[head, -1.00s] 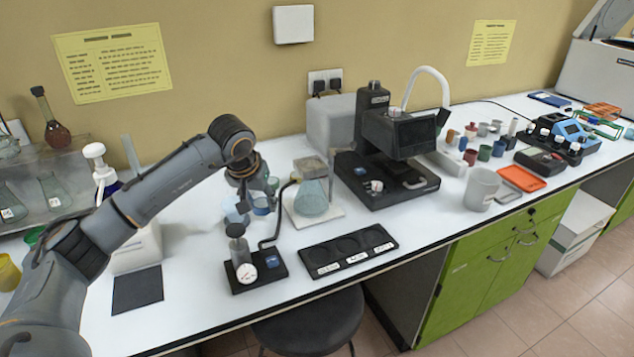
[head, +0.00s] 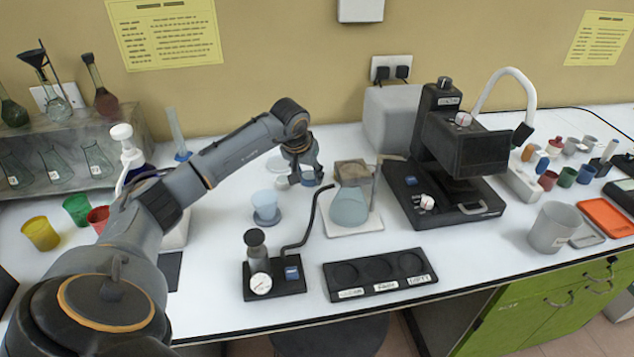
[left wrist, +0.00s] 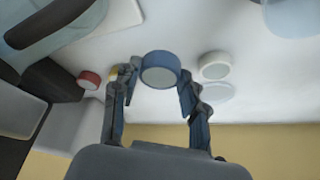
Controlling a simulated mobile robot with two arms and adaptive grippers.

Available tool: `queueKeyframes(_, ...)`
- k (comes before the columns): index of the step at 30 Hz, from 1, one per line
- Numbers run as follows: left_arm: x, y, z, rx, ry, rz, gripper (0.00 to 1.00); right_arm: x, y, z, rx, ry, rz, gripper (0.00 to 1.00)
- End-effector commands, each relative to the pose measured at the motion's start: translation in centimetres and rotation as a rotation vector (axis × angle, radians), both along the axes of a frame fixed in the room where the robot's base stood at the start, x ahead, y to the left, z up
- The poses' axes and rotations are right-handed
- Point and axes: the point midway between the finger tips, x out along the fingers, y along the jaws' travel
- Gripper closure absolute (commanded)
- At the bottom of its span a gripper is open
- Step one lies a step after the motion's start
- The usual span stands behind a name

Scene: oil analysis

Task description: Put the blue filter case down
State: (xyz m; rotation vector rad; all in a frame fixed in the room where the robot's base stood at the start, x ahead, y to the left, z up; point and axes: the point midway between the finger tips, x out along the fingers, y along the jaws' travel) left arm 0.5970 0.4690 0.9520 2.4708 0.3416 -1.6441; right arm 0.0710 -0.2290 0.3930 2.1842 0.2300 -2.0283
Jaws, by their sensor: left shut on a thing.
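The blue filter case (left wrist: 160,72) is between the two fingers of my left gripper (left wrist: 158,88) in the left wrist view. In the head view the left gripper (head: 303,172) is low over the white counter, between a pale blue cup and a flask, and the blue case (head: 309,180) shows at its tip. I cannot tell whether the case touches the counter. A pale round case (head: 281,183) stands beside it on the left; it also shows in the left wrist view (left wrist: 214,66). The right gripper is not in view.
The conical flask (head: 350,205) on a pale plate is close on the right. The pale blue cup (head: 265,206) is in front on the left. A black stand with a gauge and a bent rod (head: 305,236) and a black three-slot tray (head: 328,283) are nearer. A dark instrument (head: 465,140) stands right.

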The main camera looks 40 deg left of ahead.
Motion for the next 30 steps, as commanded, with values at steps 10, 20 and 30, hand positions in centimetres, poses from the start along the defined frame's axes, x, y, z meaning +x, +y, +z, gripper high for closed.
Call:
queueKeyframes(10,0.0,-0.1,-3.7,-0.003,0.001,0.0,0.78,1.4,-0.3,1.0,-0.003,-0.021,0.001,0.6)
queueKeyframes(20,0.0,0.0,-4.4,0.0,-0.001,0.0,0.78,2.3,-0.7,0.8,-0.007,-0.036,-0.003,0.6)
queueKeyframes(30,0.0,-0.1,-4.5,-0.001,-0.001,0.0,0.34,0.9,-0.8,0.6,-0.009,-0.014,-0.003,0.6)
